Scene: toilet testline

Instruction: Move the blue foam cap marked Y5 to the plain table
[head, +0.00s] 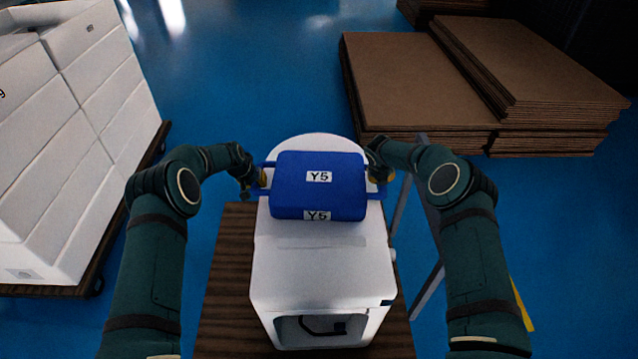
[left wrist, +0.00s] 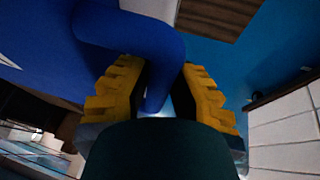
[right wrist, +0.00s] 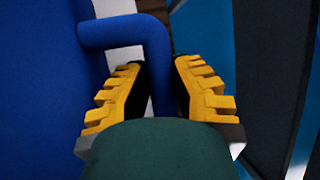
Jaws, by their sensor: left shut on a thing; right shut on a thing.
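The blue foam cap (head: 319,190) has two white labels reading Y5 and a bar handle on each side. It is at the far end of the white toilet (head: 320,270), over or on it; I cannot tell whether they touch. My left gripper (head: 258,178) is at the cap's left handle, and its yellow fingers (left wrist: 158,95) stand on both sides of the blue bar (left wrist: 160,75). My right gripper (head: 378,174) is at the right handle, with its yellow fingers (right wrist: 161,85) around that bar (right wrist: 158,65). Both are shut on the handles. The plain table cannot be made out.
The toilet stands on a dark wooden surface (head: 228,290). Stacked white boxes (head: 75,120) on a dark pallet stand at the left. Piles of brown cardboard (head: 430,85) lie at the back right. A grey metal frame (head: 428,290) is right of the toilet. Blue floor is open behind.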

